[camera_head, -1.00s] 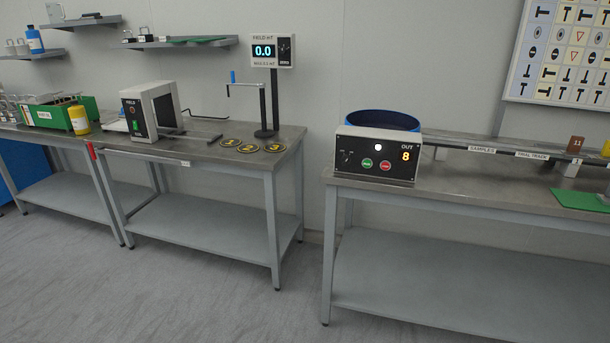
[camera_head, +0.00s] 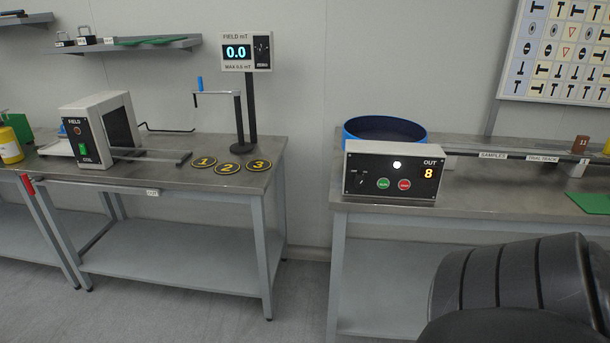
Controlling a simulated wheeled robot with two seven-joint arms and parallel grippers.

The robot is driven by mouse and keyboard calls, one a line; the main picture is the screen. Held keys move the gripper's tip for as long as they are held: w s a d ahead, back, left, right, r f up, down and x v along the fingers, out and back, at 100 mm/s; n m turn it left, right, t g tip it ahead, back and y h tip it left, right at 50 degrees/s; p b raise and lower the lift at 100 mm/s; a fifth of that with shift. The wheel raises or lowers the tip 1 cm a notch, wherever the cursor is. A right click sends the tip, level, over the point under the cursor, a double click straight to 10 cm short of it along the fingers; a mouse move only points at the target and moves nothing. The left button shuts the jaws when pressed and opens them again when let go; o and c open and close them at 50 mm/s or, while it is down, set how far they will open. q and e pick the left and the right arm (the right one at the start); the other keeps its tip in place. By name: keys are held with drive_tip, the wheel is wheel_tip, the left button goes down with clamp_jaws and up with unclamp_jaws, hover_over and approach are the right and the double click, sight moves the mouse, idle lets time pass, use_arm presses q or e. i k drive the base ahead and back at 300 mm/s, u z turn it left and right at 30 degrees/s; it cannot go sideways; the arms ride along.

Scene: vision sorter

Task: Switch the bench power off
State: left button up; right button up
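A control box (camera_head: 392,173) with a dark front stands at the left end of the right bench. It has a small rotary switch (camera_head: 361,181) at left, a green button (camera_head: 382,184), a red button (camera_head: 404,185), a lit white lamp (camera_head: 397,164) and an OUT display (camera_head: 428,174) reading 8. The switch's markings are too small to read. A coil unit (camera_head: 100,128) on the left bench has a green switch (camera_head: 82,150). No switch is legibly labelled bench power. Neither gripper is in view; a dark part of my arm fills the lower right.
A blue bowl (camera_head: 384,131) sits behind the control box. The field meter (camera_head: 246,52) reads 0.0 above a crank stand and numbered discs (camera_head: 228,168). A gap with bare floor (camera_head: 307,290) separates the two benches. A green mat (camera_head: 592,203) lies at right.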

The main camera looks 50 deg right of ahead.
sight(360, 180)
drive_tip(key=z, duration=0.6)
drive_tip(key=i, duration=0.95)
drive_tip(key=z, duration=0.95)
